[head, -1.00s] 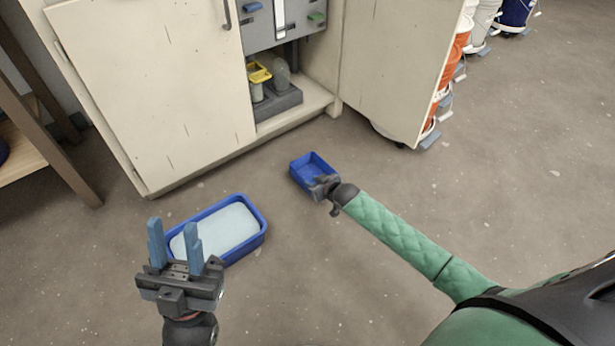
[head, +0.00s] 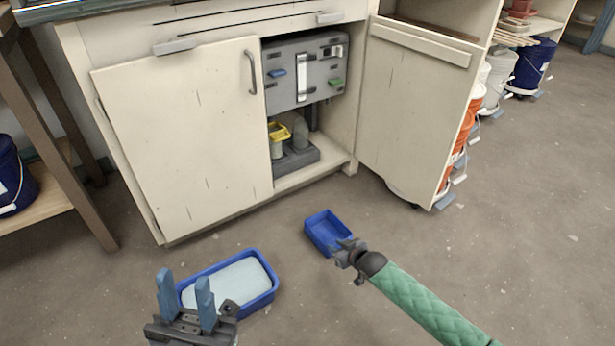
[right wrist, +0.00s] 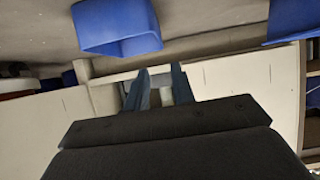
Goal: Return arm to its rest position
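My left gripper (head: 185,298) is at the lower left of the head view. Its two blue fingers stand apart, point upward and hold nothing. My right gripper (head: 345,252), at the end of my green-sleeved arm, appears beside the near edge of a small blue bin (head: 318,238); contact cannot be told. In the right wrist view the right gripper's fingers (right wrist: 160,83) are apart and empty, pointing towards the cabinet. The small bin also shows there (right wrist: 118,28), at the upper left. No rest position is marked in view.
A blue tray with pale contents (head: 272,294) lies on the floor behind the left gripper. A cream cabinet (head: 190,140) stands open, with a grey panel (head: 290,88) and a yellow-topped container (head: 278,131) inside. Its open door (head: 415,110) juts out.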

